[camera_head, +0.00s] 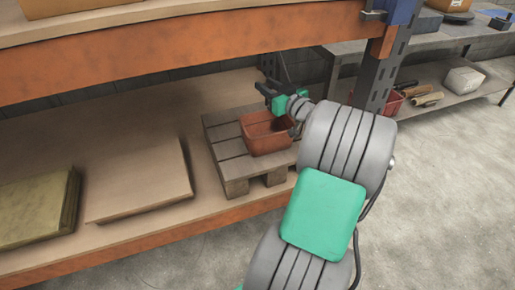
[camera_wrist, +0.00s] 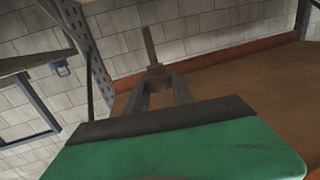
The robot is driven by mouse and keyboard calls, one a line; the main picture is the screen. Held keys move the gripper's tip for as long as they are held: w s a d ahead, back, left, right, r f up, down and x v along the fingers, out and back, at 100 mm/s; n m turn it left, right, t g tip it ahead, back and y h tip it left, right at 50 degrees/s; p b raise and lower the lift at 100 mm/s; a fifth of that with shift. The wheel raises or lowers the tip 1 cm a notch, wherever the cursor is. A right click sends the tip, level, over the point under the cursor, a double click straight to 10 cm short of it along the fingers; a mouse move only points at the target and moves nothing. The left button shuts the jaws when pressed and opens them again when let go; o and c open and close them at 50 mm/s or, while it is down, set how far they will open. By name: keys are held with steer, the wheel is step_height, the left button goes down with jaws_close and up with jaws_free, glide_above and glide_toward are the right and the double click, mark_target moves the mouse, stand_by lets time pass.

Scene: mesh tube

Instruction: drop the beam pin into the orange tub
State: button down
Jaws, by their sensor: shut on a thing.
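The orange tub (camera_head: 257,142) stands upright on a small wooden pallet on the lower shelf, in the head view. My gripper (camera_head: 268,88) is above the tub's back rim, by its upper right part. In the wrist view my gripper (camera_wrist: 160,82) is shut on the beam pin (camera_wrist: 149,45), a thin greyish-brown rod with a thicker end between the fingertips. The rod points away from the fingers. In the head view the pin is too small and dark to tell from the fingers. My arm covers the tub's right side. The tub does not show in the wrist view.
The pallet (camera_head: 222,152) has bare slats left of the tub. A flat cardboard box (camera_head: 140,180) and a yellowish stack (camera_head: 35,208) lie farther left. The orange shelf beam (camera_head: 190,50) runs above, and a grey rack post (camera_head: 378,80) stands to the right.

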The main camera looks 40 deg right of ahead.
step_height(320, 180, down, 7)
steer(key=d+b, duration=0.2)
steer(key=b, duration=0.1)
steer(key=shift+d+h, duration=0.15)
steer(key=shift+h, duration=0.15)
steer(key=shift+s+r, duration=0.1)
steer(key=shift+r, duration=0.05)
steer(key=c, duration=1)
jaws_free()
steer(key=s, duration=0.7)
steer(key=shift+s+a+r, duration=0.15)
steer(key=shift+s+a, duration=0.25)
